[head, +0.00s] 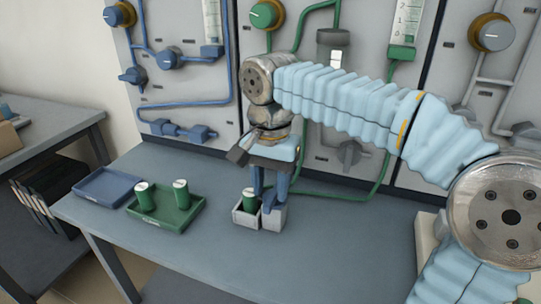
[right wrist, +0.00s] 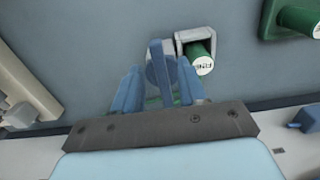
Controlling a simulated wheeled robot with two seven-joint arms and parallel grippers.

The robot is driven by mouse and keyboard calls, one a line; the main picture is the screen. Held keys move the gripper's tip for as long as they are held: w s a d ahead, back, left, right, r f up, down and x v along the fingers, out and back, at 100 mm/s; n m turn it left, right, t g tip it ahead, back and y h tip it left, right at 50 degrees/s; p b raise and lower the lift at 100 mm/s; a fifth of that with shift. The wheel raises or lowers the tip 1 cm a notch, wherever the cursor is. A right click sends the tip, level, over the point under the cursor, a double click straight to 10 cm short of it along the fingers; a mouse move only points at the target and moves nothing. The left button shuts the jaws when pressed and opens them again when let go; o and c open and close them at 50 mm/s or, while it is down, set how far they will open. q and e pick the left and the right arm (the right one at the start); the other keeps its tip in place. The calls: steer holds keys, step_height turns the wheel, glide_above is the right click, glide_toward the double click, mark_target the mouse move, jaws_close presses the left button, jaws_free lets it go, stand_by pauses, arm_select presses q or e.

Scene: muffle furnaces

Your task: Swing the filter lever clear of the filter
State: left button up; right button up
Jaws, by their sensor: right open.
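The green filter (head: 250,196) stands upright in a small grey holder (head: 240,215) on the bench. In the right wrist view the filter (right wrist: 201,58) shows its white labelled end, in its grey holder (right wrist: 183,37). A blue upright bar (right wrist: 156,60), which looks like the filter lever, stands beside the filter with a round grey-blue piece behind it. My right gripper (head: 270,195) points down just beside the filter. In the right wrist view its two fingers (right wrist: 158,90) are spread, one on each side of the bar, with gaps visible. In the head view the gripper largely hides the lever.
A green tray (head: 190,220) with two green cylinders and an empty-looking blue tray (head: 92,200) lie to the left. Panels with knobs, valves and pipes (head: 187,104) rise behind the bench. The bench front (head: 240,265) is clear.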

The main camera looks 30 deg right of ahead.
mark_target(271, 198)
step_height(271, 198, up, 12)
stand_by(0.3)
steer(key=shift+f, duration=0.1)
stand_by(0.5)
